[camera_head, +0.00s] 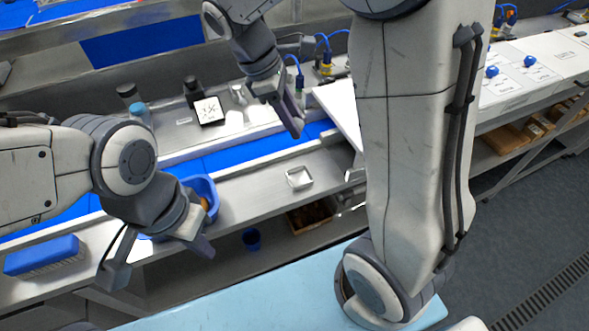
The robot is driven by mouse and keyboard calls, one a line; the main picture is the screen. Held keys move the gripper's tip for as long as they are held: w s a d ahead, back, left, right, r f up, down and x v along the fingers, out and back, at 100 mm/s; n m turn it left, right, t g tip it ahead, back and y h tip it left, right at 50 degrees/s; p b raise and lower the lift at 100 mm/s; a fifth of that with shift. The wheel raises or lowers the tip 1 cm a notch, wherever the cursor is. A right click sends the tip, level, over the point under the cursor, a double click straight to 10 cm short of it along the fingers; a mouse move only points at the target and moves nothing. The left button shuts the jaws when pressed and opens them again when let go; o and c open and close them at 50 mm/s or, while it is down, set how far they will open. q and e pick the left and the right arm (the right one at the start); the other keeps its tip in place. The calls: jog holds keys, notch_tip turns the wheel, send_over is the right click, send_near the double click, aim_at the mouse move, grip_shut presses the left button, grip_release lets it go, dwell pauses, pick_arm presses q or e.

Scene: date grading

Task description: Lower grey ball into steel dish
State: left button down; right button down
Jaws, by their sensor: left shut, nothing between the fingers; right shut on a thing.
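A small square steel dish (299,178) sits on the metal ledge in the middle of the view. My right gripper (296,127) comes down from the top and points at the bench, above and a little behind the dish in the picture. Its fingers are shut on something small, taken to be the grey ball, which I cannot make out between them. My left gripper (206,249) is shut and empty at the lower left, in front of a blue bin, apart from the dish.
The blue bin (207,186) with orange-brown contents stands left of the dish. A blue box (42,257) is at far left. Dark and blue bottles (140,113) and a small scale (209,110) stand behind.

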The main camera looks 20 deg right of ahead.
jog(key=b, duration=0.9)
send_near(305, 180)
jog(key=d+r, duration=0.1)
jog(key=shift+s+r, duration=0.1)
jog(key=shift+s, duration=0.1)
jog(key=shift+d, duration=0.15)
jog(key=shift+s+d, duration=0.2)
jog(key=shift+d, duration=0.1)
jog(key=shift+f, duration=0.6)
jog(key=shift+f+b, duration=1.6)
jog(key=shift+f, duration=0.75)
dwell(0.8)
